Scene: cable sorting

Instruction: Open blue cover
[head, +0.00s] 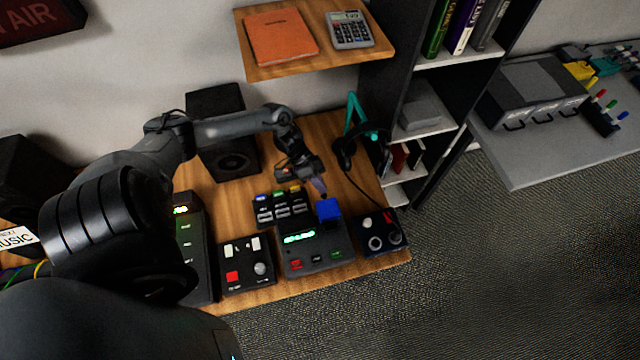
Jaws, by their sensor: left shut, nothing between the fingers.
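The blue cover (328,210) is a small bright blue box-like piece at the upper right of a dark console (318,259) with a lit green display. It looks closed, but its lid edge is too small to make out. My left gripper (321,190) is shut and empty, with its fingertips just above and behind the blue cover. Whether the fingertips touch the cover cannot be told. My right gripper is not in view.
A switch box (281,207) with coloured tops sits left of the gripper. Other control boxes flank the console, one with a red button (232,276) and one with knobs (380,236). A speaker (215,100) and headphones (345,150) stand behind. A shelf (375,58) overhangs.

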